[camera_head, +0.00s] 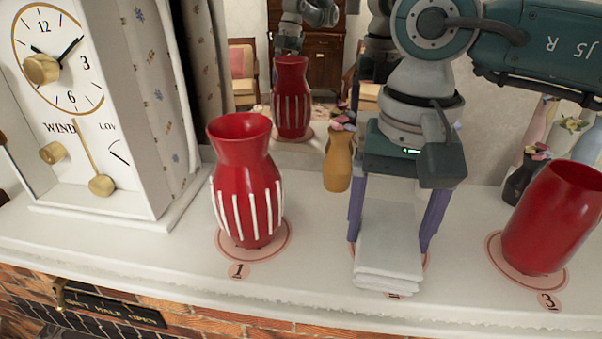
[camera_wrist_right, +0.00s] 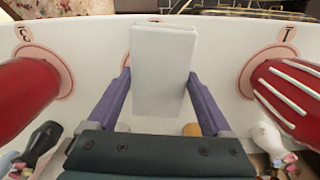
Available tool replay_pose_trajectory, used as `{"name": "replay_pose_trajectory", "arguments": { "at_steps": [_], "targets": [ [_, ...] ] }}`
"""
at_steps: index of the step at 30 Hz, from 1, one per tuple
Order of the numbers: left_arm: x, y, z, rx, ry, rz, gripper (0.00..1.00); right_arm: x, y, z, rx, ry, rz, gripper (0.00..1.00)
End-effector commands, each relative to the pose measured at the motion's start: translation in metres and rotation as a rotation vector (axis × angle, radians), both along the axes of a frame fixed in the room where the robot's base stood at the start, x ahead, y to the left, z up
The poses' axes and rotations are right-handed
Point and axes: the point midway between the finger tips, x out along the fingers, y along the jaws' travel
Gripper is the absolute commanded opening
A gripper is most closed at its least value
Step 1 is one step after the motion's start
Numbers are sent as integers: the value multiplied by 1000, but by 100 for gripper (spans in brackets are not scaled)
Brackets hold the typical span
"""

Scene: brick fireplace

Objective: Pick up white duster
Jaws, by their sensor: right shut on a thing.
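The white duster (camera_head: 388,245) is a folded white cloth block on the mantel, over the middle round marker between the two red vases. My right gripper (camera_head: 397,235) comes down from above with its purple fingers on either side of the duster, shut on it. In the right wrist view the duster (camera_wrist_right: 163,70) lies between the purple fingers (camera_wrist_right: 160,88). I cannot tell whether the duster is lifted off the mantel. My left gripper is not in view.
A red vase with white stripes (camera_head: 247,190) stands on marker 1, left of the duster. A plain red vase (camera_head: 553,222) stands on marker 3, to the right. A large clock (camera_head: 110,120) is at the left. A mirror and small vases (camera_head: 338,160) are behind. The mantel's front edge is close.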

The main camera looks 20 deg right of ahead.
Motion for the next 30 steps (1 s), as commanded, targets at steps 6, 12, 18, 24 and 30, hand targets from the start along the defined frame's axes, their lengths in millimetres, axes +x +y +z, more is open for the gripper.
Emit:
{"name": "replay_pose_trajectory", "arguments": {
  "at_steps": [6, 12, 18, 24, 30],
  "targets": [
    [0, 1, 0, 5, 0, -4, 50, 0, 0, 0, 0, 0, 0, 29],
    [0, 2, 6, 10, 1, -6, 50, 0, 0, 10, 0, -1, 0, 29],
    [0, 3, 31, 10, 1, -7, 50, 1, -1, 46, -1, -3, 1, 29],
    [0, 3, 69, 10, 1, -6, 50, 1, 0, 108, -1, -5, 1, 29],
    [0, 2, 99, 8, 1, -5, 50, 1, 0, 162, -1, -3, 1, 29]
  ]
}}
